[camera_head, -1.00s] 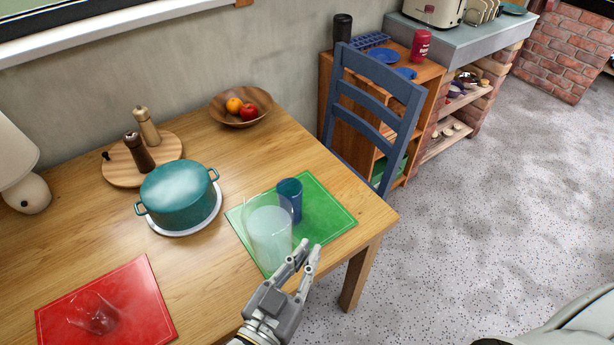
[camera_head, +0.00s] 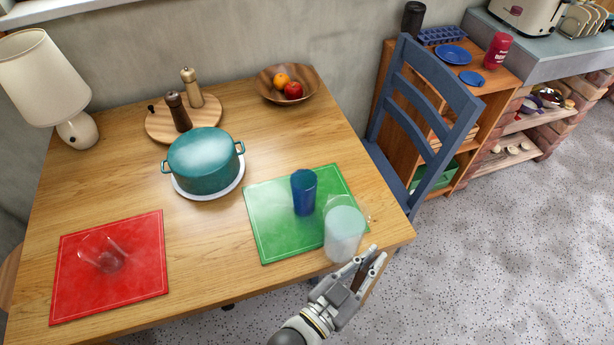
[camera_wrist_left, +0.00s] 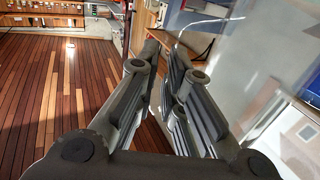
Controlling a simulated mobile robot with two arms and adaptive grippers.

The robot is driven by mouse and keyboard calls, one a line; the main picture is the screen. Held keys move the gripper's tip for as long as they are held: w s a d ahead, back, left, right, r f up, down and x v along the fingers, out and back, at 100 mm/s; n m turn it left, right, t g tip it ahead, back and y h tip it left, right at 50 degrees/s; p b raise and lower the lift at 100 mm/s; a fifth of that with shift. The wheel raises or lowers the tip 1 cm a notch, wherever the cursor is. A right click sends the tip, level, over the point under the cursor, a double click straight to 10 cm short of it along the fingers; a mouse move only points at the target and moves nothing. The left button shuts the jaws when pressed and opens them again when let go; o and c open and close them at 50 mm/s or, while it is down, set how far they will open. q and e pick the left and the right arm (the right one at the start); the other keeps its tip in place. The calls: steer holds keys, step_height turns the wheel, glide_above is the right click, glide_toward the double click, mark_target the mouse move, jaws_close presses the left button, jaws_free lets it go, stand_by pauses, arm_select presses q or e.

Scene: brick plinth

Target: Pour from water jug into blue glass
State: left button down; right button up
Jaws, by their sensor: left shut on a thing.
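The blue glass (camera_head: 304,190) stands upright near the middle of the green mat (camera_head: 270,236). The clear water jug (camera_head: 344,232), with pale water in it, is right of and nearer than the glass, by the mat's front right corner. It looks close to upright and apart from the glass. My left gripper (camera_head: 369,260) is shut at the jug's near right side, seemingly on its handle, which is mostly hidden. In the left wrist view the gripper fingers (camera_wrist_left: 170,75) are close beside the jug's clear wall (camera_wrist_left: 262,55). My right gripper is out of view.
A teal pot (camera_head: 203,162) stands left of the green mat. A red mat (camera_head: 80,290) with a clear glass (camera_head: 103,253) is at the front left. A blue chair (camera_head: 430,85) stands against the table's right edge. Bare wood lies between the mats.

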mark_target(362, 238)
arm_select(q)
steer(key=shift+r, duration=0.4)
steer(key=shift+w+a+r+n+p, duration=0.15)
steer(key=shift+w+r+n+p, duration=0.05)
steer(key=shift+r+n+p, duration=0.35)
steer(key=shift+w+a+r+n+p, duration=0.1)
steer(key=shift+w+r+n+p, duration=0.1)
steer(key=shift+r+n+p, duration=0.3)
steer(key=shift+w+a+r+n+g+p, duration=0.15)
steer(key=shift+w+a+r+n+p, duration=0.1)
steer(key=shift+r+n, duration=0.2)
steer(key=shift+w+a+r+n+g+p, duration=0.1)
steer(key=shift+w+r+n+g+p, duration=0.05)
steer(key=shift+w+r+n, duration=0.2)
steer(key=shift+w+a+r+n+y, duration=0.1)
steer(key=shift+w+a+n+y, duration=0.1)
steer(key=shift+n+y, duration=0.15)
steer(key=shift+w+a+r+n, duration=0.2)
steer(key=shift+w+r+n, duration=0.15)
steer(key=shift+n, duration=0.15)
steer(key=shift+w+a+r+n+g+p, duration=0.3)
steer(key=shift+w+a+r+n+p, duration=0.1)
steer(key=shift+w+r+n, duration=0.15)
